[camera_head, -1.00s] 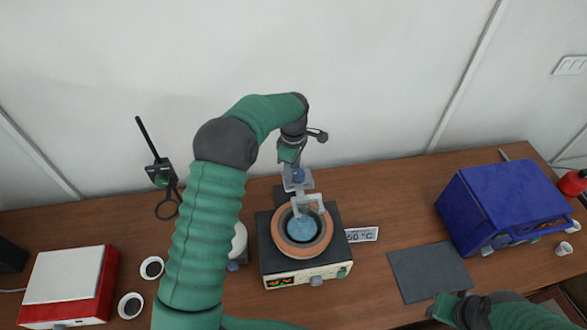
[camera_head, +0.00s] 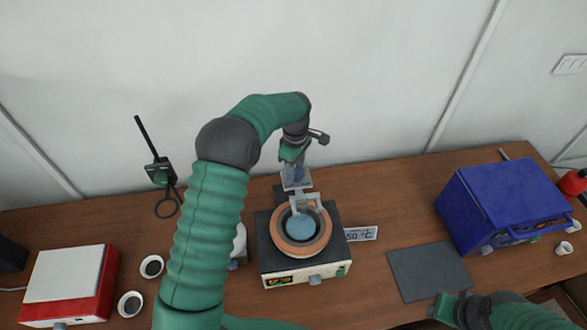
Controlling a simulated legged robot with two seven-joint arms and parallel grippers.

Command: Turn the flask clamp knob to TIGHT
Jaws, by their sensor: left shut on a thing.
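The flask (camera_head: 301,223) with pale blue contents sits in the round bath of the hotplate unit (camera_head: 265,250) in the head view. A pale clamp (camera_head: 297,184) stands behind it, and its arm reaches over the flask. My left gripper (camera_head: 296,168) comes down from above onto the clamp's small blue knob (camera_head: 298,174). It is shut on the knob, which is mostly covered by the fingers. The TIGHT marking cannot be read. My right gripper (camera_head: 446,306) is low at the right, over the front of the table, and its fingers are unclear.
A grey mat (camera_head: 430,270) and a blue furnace (camera_head: 505,205) are farther right. At left are a red-and-white device (camera_head: 66,284), two small dishes (camera_head: 151,267) and a stand with a ring (camera_head: 167,208).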

